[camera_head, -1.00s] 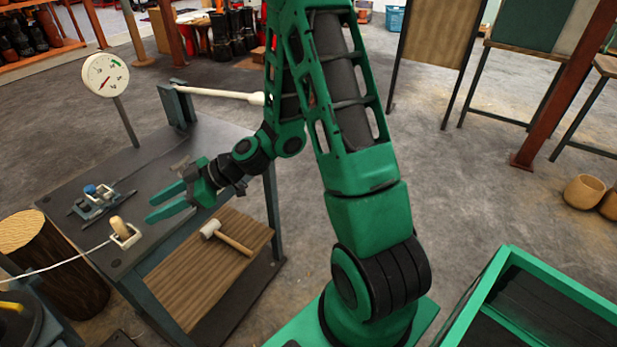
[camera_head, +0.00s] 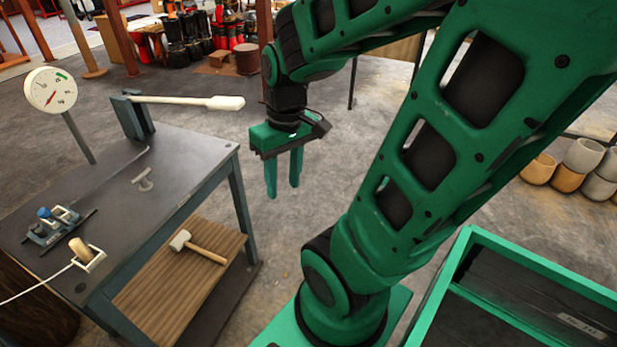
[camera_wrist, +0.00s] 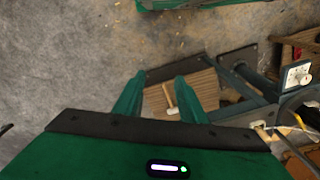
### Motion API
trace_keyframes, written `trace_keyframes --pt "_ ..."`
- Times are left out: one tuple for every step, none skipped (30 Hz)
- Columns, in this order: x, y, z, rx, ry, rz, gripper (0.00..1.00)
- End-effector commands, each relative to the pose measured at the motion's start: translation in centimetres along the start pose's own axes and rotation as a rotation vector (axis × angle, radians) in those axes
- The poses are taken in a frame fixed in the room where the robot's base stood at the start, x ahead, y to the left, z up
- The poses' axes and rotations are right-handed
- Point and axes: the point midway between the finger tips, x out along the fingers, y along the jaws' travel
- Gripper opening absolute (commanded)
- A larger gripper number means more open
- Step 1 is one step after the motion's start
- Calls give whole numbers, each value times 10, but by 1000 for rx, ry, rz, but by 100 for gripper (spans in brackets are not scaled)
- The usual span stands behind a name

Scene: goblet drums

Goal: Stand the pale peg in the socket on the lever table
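The lever table (camera_head: 110,205) is dark and stands at left in the head view, with a long pale lever (camera_head: 185,101) at its back. A tan wooden peg-like piece (camera_head: 79,249) leans in a small white square frame (camera_head: 93,262) near the table's front left. I cannot tell whether these are the pale peg and the socket. A small grey T-shaped piece (camera_head: 143,181) is on the tabletop. My gripper (camera_head: 283,190) points down beyond the table's right edge. Its fingers are apart and empty, also in the wrist view (camera_wrist: 160,76).
A blue-knobbed metal device (camera_head: 52,222) sits at the table's left. A round gauge (camera_head: 51,91) stands behind it. A mallet (camera_head: 198,247) lies on the lower wooden shelf (camera_head: 180,280). A green-rimmed crate (camera_head: 540,265) is at right. Open floor lies right of the table.

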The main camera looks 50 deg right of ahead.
Motion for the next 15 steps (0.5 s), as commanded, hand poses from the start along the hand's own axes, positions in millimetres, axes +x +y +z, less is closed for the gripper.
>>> trace_keyframes --pt "-9 8 13 80 -5 15 38" --pt "-13 13 20 129 -13 23 38" --pt "-18 18 30 187 -22 31 38" --pt "-21 21 36 226 -28 36 38" --pt "-23 23 41 258 -33 40 38" --pt "-26 28 46 295 -38 44 38" --pt "-27 30 50 316 -42 45 38" --pt "-28 31 53 334 -46 47 38" --pt "-29 32 55 350 -49 49 38" --pt "-30 33 56 357 -50 49 38" --pt "-30 33 57 361 -50 50 38" --pt "-30 33 57 364 -51 50 38" --pt "-30 33 57 364 -52 50 38" --pt "-30 33 57 363 -52 50 38" --pt "-30 33 57 363 -52 50 38"
